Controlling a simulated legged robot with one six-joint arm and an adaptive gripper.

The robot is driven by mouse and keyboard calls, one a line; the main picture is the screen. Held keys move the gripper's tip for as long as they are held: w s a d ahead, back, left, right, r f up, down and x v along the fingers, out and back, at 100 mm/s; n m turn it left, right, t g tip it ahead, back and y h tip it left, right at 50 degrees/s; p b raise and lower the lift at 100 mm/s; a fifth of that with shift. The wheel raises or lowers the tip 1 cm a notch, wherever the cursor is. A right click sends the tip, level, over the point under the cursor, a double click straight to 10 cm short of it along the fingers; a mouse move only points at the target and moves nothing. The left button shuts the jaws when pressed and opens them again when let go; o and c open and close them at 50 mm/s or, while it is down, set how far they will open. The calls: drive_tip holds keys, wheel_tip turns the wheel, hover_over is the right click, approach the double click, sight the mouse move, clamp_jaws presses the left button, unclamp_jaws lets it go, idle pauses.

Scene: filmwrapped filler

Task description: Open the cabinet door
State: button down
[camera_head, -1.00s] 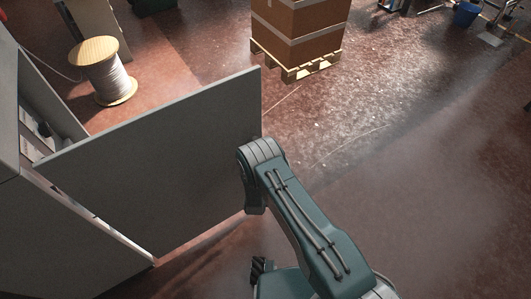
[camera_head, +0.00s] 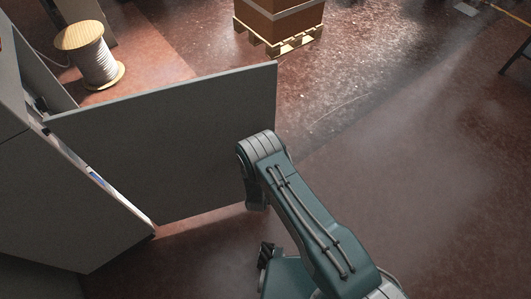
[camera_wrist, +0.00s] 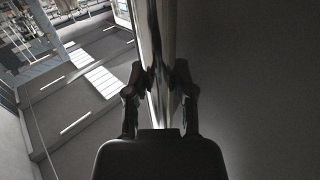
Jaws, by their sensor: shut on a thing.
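The cabinet (camera_head: 50,190) stands at the left in the head view. Its grey door (camera_head: 180,140) is swung open and stands out from the cabinet front, with a gap showing the inside along the left. In the wrist view, my gripper (camera_wrist: 160,82) has one finger on each side of a shiny upright metal bar (camera_wrist: 157,35), shut on it. I cannot tell whether this bar is the door's handle or its edge. A plain grey panel (camera_wrist: 250,90) fills the right of that view. My gripper's fingertips are not clear in the head view.
A cable spool (camera_head: 90,55) stands on the floor behind the door. A cardboard box (camera_head: 280,18) sits on a wooden pallet (camera_head: 285,42) farther back. The reddish floor (camera_head: 420,170) right of my arm is clear. A dark stand leg shows at the right edge.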

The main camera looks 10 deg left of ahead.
drive_tip(key=shift+c, duration=2.2)
unclamp_jaws()
drive_tip(key=shift+s, duration=0.1)
drive_tip(key=s, duration=1.1)
drive_tip(key=shift+s+d, duration=0.4)
drive_tip(key=shift+f, duration=0.1)
